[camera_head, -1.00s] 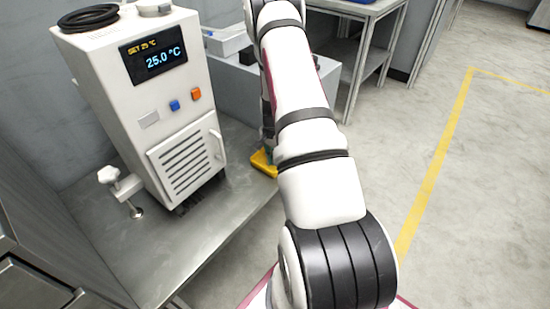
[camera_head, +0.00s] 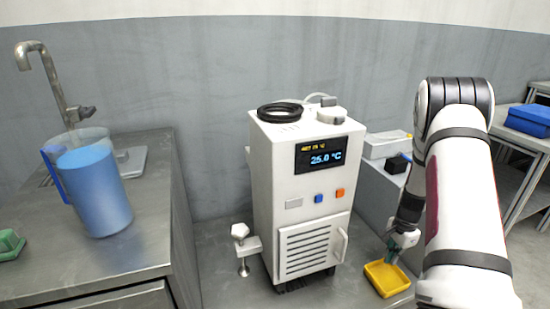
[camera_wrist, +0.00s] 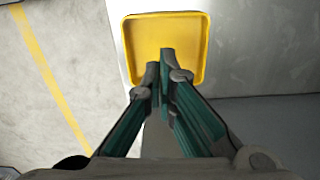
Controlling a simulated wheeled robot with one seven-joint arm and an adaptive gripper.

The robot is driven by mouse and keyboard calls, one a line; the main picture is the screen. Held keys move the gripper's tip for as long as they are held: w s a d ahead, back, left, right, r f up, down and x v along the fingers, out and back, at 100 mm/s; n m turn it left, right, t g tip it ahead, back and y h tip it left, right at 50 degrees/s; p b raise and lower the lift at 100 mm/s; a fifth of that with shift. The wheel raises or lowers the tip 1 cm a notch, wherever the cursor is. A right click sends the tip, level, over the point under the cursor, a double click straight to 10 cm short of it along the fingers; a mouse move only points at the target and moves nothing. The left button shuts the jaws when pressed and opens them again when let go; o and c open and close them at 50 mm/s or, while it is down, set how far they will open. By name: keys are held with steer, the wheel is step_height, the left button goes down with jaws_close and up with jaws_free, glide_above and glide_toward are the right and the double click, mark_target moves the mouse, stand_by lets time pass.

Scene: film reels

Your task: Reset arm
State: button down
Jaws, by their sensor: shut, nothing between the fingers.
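My gripper (camera_wrist: 160,70) is shut and empty. In the wrist view its fingertips overlap the near part of a yellow tray (camera_wrist: 133,42), which shows no contents; I cannot tell the height between them. In the head view my gripper (camera_head: 396,246) shows small and dark green at the right, beside my white arm, just above the yellow tray (camera_head: 400,287). The arm hangs down from its upper joint at the right of that view.
A white circulator (camera_head: 262,190) reading 25.0 °C stands left of the tray on a metal bench (camera_head: 225,290). A jug of blue liquid (camera_head: 95,190) stands under a tap (camera_head: 50,80) at the left. A blue bin (camera_head: 530,120) is on a table at right. Open floor (camera_wrist: 60,35) shows in the wrist view.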

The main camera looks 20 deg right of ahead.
steer(key=s+a+r+n, duration=0.2)
steer(key=a+r+n, duration=0.2)
steer(key=a+r, duration=0.85)
steer(key=s+a+r+n, duration=0.1)
steer(key=a+r+n, duration=0.3)
steer(key=a+r, duration=0.8)
steer(key=s+a+r+n, duration=0.65)
steer(key=s+r, duration=0.45)
steer(key=s, duration=0.2)
steer(key=s+a+n, duration=0.4)
steer(key=s, duration=1)
step_height(320, 180, up, 31)
steer(key=t+p, duration=0.4)
steer(key=p, duration=2.5)
steer(key=shift+w+d+p, duration=0.3)
steer(key=shift+p, duration=0.1)
